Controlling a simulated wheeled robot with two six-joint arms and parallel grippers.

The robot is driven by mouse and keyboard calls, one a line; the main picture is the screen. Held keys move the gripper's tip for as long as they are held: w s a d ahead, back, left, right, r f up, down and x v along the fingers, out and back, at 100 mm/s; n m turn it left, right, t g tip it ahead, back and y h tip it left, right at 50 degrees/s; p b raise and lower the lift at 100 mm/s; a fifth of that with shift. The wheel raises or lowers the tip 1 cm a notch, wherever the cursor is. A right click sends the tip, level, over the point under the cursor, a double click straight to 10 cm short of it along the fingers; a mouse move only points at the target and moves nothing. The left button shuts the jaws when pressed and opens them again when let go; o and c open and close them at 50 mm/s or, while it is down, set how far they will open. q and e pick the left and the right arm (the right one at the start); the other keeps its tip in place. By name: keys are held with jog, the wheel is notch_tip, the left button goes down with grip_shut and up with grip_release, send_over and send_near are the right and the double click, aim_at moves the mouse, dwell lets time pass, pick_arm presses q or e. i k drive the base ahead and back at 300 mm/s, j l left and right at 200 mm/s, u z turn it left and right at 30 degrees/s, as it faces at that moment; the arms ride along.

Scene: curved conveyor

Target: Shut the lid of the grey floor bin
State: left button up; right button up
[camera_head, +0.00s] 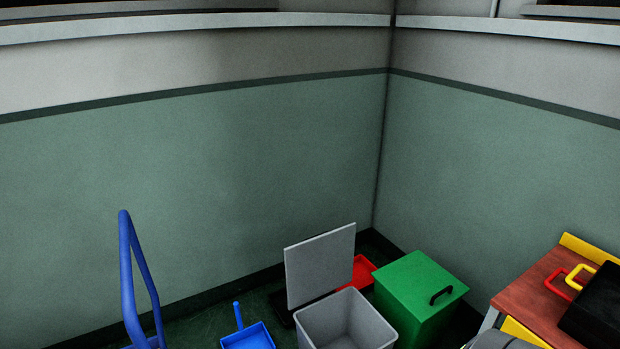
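The grey floor bin (345,318) stands on the floor at the bottom middle of the head view, and the picture's lower edge cuts off its base. Its grey lid (320,265) stands open, nearly upright at the bin's back left side. I can see into the bin, and the part in view looks empty. Neither of my grippers shows in this view.
A green bin (415,295) with a shut lid and black handle stands right of the grey bin. A red tray (360,272) lies behind, a blue dustpan (248,337) to the left. A blue rail (128,275) stands far left, a brown-topped table (535,295) right.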

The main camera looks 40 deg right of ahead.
aim_at(316, 266)
jog(key=z, duration=1.65)
